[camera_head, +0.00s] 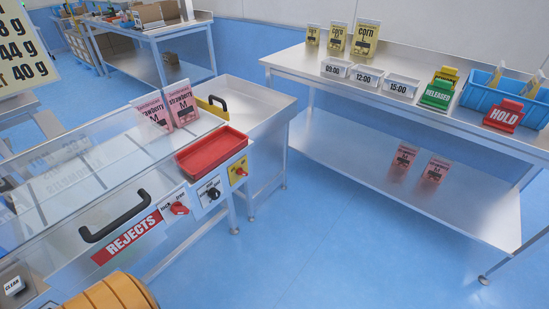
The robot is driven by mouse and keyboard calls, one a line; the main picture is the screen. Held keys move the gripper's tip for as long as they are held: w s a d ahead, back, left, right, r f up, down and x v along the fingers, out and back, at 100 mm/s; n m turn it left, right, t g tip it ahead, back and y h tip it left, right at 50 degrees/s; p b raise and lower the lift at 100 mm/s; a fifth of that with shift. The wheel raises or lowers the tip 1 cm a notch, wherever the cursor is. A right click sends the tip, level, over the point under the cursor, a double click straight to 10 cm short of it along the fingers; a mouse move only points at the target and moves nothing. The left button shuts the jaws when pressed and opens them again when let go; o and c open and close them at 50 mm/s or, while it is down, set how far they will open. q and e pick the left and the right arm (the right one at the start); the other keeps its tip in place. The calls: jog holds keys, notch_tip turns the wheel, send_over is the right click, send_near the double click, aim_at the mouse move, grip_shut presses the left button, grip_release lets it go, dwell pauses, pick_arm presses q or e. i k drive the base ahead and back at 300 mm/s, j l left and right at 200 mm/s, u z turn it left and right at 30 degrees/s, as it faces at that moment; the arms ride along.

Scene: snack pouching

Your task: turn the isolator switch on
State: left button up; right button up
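A yellow plate with a red rotary knob (240,171), which looks like the isolator switch, is on the front of the machine below the right end of the red tray. The knob is too small to tell its position. To its left are a white plate with a black knob (213,192) and a white plate with a red knob (180,208). Neither of my grippers is in view.
A red tray (212,151) sits above the switches. A black handle (115,217) stands out beside the REJECTS label (126,238). Pink pouches (181,103) stand on the machine. A steel bench (330,85) is at right, with clear blue floor (300,240) between.

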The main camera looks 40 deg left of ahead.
aim_at(241, 172)
jog(key=i+u, duration=0.35)
jog(key=i+l+u, duration=0.3)
jog(key=i, duration=0.15)
jog(key=i+l+u, duration=0.35)
jog(key=i+j, duration=0.1)
